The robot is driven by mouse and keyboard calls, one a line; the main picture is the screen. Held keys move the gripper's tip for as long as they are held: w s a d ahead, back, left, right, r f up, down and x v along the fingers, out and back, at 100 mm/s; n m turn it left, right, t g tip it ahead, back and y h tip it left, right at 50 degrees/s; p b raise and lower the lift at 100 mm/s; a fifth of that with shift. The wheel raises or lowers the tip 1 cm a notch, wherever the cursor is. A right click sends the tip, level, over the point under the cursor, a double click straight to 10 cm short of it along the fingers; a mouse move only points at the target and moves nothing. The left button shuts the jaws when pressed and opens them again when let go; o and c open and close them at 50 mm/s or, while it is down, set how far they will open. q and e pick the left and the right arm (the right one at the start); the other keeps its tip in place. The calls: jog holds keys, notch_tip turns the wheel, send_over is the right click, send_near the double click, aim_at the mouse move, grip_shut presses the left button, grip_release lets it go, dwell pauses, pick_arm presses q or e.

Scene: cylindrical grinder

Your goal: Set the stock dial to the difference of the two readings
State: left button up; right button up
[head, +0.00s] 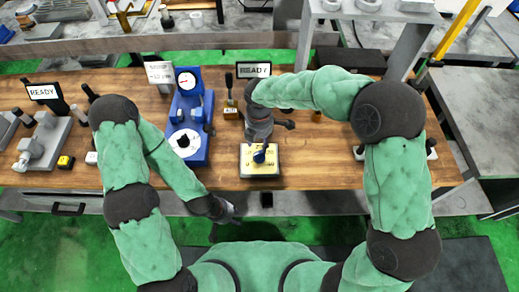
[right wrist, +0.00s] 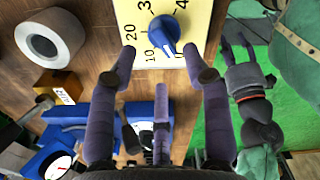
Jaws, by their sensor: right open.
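The yellow dial plate (head: 259,170) with a blue knob (head: 260,156) lies at the front middle of the bench. In the right wrist view the knob (right wrist: 164,36) sits among printed numbers, with 10 and 20 legible. Which number it points at is unclear. My right gripper (right wrist: 160,52) is open, its fingers spread around the knob's near side; contact cannot be told.
A white card (head: 159,72) stands beside the gauge stand. A grey ring (right wrist: 50,37) and a small labelled block (right wrist: 62,91) lie near the plate. Bare wood lies right of the plate.

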aim_at(260, 151)
notch_tip(260, 151, down, 6)
jog(key=shift+b, duration=0.6)
grip_shut()
